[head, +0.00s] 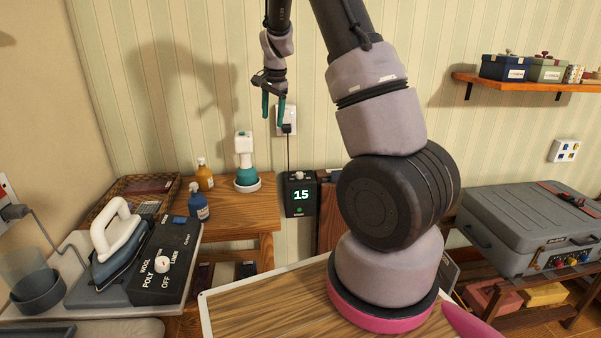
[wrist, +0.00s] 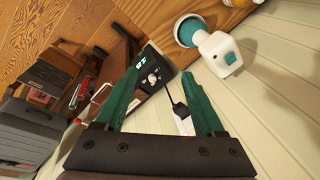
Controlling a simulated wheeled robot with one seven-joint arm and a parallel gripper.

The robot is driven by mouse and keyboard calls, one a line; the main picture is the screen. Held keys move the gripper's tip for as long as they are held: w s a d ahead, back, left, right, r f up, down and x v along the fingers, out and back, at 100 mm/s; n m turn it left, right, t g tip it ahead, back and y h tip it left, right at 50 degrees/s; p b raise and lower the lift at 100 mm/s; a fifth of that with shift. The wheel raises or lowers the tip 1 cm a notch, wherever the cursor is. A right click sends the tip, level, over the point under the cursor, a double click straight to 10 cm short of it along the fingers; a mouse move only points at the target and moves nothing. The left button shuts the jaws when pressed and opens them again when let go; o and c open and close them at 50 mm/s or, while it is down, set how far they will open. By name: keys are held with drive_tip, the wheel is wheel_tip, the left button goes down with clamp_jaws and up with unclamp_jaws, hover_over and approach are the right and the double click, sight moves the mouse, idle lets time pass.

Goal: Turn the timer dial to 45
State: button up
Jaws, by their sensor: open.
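The timer (head: 300,204) is a small black box showing a green "15", beside the right end of the wooden side table. A pale dial (head: 299,176) sits on its top. In the wrist view the timer (wrist: 148,62) appears tilted beyond the fingertips, with its dial (wrist: 153,78) between and past them. My gripper (head: 273,112) is open and empty, with green fingers pointing down. It is above the timer and a little left of it in the head view. The gripper (wrist: 162,74) touches nothing that I can see.
A teal-and-white bottle (head: 245,165) stands in a dish left of the timer. A cord runs from the timer up to a wall outlet (head: 287,120). An iron (head: 116,240) stands by a black panel with a white knob (head: 162,264). A grey case (head: 530,225) lies right.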

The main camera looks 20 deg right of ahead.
drive_tip(key=s+a+r+n+t+y, duration=0.15)
drive_tip(key=s+r+n, duration=0.35)
drive_tip(key=s+r, duration=0.65)
drive_tip(key=s+a+r+n+t, duration=0.3)
drive_tip(key=s+r, duration=0.5)
drive_tip(key=s, duration=0.7)
drive_tip(key=n+g+y, duration=0.1)
drive_tip(key=n+g, duration=0.3)
drive_tip(key=n, duration=0.9)
hover_over(300, 173)
drive_tip(key=s+d, duration=0.3)
wheel_tip(300, 173, down, 40)
drive_tip(key=x, duration=1)
drive_tip(key=shift+a+f, duration=0.2)
drive_tip(key=shift+f, duration=0.15)
